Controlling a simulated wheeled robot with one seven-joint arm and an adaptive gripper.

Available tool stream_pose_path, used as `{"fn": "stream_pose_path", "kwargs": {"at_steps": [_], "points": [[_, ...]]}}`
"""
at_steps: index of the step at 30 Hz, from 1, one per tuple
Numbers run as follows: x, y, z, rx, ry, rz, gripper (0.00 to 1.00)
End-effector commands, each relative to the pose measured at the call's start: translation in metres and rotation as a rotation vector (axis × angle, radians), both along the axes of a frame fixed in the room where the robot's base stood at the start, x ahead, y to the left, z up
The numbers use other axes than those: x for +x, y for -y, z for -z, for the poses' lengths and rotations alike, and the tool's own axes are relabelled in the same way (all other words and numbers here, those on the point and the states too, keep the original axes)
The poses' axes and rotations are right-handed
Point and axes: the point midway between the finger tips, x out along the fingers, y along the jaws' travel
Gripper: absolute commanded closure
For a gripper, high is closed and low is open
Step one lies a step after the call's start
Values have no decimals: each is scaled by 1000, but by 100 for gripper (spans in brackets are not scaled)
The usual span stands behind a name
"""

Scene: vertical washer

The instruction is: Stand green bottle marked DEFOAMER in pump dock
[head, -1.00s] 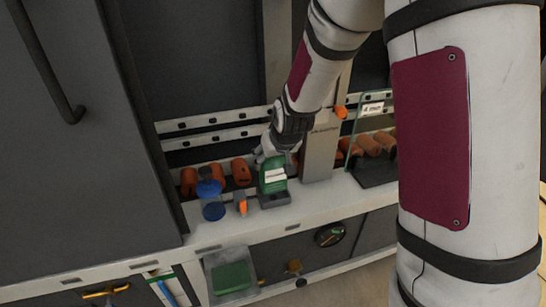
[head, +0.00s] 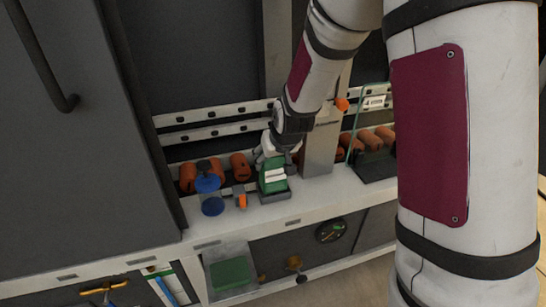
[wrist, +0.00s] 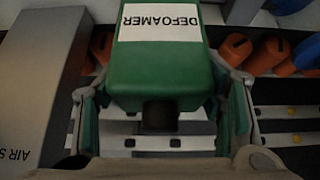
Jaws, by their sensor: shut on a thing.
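The green bottle (head: 271,180) has a white label, which reads DEFOAMER in the wrist view (wrist: 158,70). It is at the grey pump dock (head: 276,196) on the white counter, looking slightly tilted in the head view. Its lower end meets the dock area, but I cannot tell whether it is fully seated. My gripper (wrist: 163,112) is shut on the bottle, with one finger on each side near its dark neck. In the head view my gripper (head: 270,158) is above and behind the bottle, partly hiding its top.
A grey metal column (head: 320,150) rises close on the right. Orange cylinders (head: 239,166) and a slotted white rail (head: 215,135) are behind.

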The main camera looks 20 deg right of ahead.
Motion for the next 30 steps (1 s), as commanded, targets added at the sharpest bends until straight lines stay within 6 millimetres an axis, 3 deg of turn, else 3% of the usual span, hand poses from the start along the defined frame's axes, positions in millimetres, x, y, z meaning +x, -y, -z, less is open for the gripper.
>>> {"fn": "stream_pose_path", "kwargs": {"at_steps": [30], "points": [[1,0,21,0,3,0,89]]}}
